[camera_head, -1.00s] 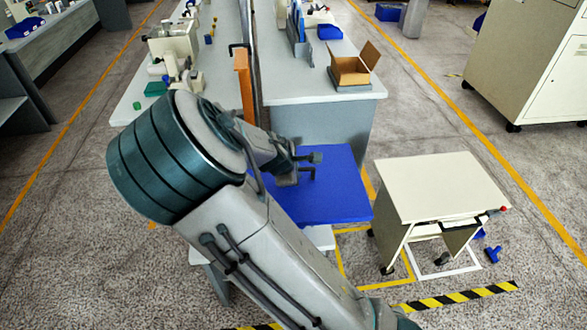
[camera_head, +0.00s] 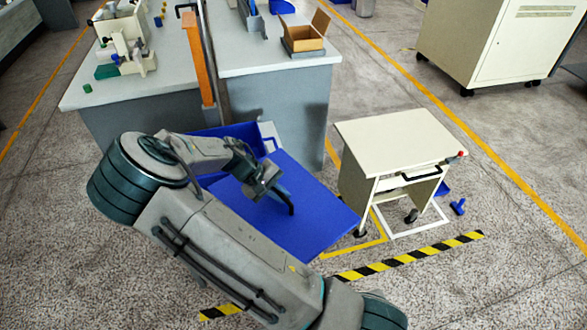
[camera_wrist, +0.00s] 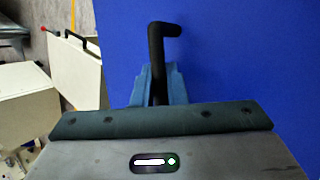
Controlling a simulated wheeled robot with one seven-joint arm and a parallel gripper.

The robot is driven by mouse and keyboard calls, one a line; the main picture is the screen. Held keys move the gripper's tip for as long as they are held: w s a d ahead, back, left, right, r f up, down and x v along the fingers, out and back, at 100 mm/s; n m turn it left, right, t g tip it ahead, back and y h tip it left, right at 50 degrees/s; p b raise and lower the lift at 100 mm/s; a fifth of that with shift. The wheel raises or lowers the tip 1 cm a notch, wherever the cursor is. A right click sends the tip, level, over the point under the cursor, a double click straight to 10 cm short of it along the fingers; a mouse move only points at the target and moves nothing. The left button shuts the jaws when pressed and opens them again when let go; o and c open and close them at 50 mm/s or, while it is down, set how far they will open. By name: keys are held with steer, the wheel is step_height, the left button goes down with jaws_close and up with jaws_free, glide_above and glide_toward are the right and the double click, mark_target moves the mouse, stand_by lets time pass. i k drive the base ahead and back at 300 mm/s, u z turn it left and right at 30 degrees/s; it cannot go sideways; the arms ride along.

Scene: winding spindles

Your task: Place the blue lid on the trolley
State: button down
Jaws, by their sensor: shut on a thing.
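The blue lid (camera_head: 300,220) is a large flat panel, tilted, left of the trolley. My gripper (camera_head: 287,200) is over its upper face, shut on it by a dark bent bar that looks like its handle. The wrist view shows the bar (camera_wrist: 156,45) between the fingers (camera_wrist: 157,88), with the blue lid (camera_wrist: 240,65) filling the right side. The trolley (camera_head: 400,140) has a cream flat top that is bare, with legs on castors. My arm hides part of the lid's left side.
A blue crate (camera_head: 265,143) shows behind the lid, close to the bench end. The bench (camera_head: 275,65) carries a cardboard box (camera_head: 303,38). An orange post (camera_head: 198,58) stands at the bench divide. Blue pieces (camera_head: 458,207) lie on the floor right of the trolley.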

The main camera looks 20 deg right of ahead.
mark_target(389, 138)
steer(key=k, duration=0.65)
steer(key=z, duration=0.45)
steer(key=i, duration=0.6)
steer(key=z, duration=1)
steer(key=i, duration=1.1)
steer(key=u, duration=0.55)
steer(key=i, duration=0.75)
steer(key=u, duration=0.6)
